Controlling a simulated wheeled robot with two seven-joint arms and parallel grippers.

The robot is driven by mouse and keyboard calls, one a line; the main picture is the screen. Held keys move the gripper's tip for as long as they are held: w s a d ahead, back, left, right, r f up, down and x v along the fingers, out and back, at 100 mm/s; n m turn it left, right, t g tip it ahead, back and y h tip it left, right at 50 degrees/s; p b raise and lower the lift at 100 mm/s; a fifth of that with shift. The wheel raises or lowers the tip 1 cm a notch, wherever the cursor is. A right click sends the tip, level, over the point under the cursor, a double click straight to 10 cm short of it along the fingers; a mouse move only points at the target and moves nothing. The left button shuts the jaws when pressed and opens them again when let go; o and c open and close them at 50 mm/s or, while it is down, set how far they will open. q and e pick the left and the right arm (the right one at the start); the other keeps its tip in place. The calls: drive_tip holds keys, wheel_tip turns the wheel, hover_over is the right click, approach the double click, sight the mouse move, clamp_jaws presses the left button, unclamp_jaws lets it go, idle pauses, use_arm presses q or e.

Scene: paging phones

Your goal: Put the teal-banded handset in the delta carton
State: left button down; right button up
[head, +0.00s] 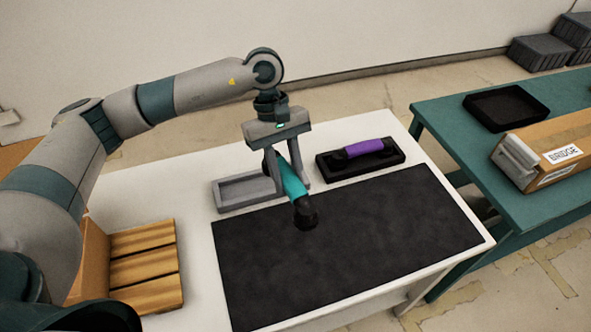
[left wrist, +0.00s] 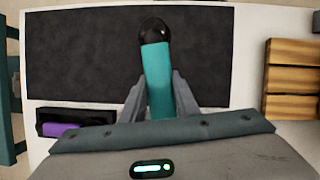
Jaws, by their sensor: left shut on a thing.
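The teal-banded handset (head: 291,181) has a teal middle and black ends. My left gripper (head: 288,180) is shut on its teal band and holds it tilted, over the area between the grey tray and the black mat. In the left wrist view the handset (left wrist: 157,75) stands between the two fingers, its black end pointing away over the mat. No carton marked delta shows; the one readable label, on the carton (head: 555,150) at the right, says BRIDGE. My right gripper is not in view.
A grey tray (head: 222,199) stands empty behind the black mat (head: 350,240). A purple-banded handset (head: 363,148) lies in a black tray (head: 322,172). A slatted wooden piece (head: 145,265) is at the left. A teal table (head: 450,125) at the right bears a dark tray (head: 506,107).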

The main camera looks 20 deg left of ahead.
use_arm(q)
drive_tip(key=s+a+r+m+g+y, duration=0.1)
drive_tip(key=s+a+r+m+y, duration=0.1)
drive_tip(key=s+m, duration=0.3)
drive_tip(key=a+m+y, duration=0.1)
drive_tip(key=m, duration=0.3)
drive_tip(key=shift+a+r, duration=0.15)
drive_tip(key=shift+a, duration=0.1)
drive_tip(key=shift+s, duration=0.1)
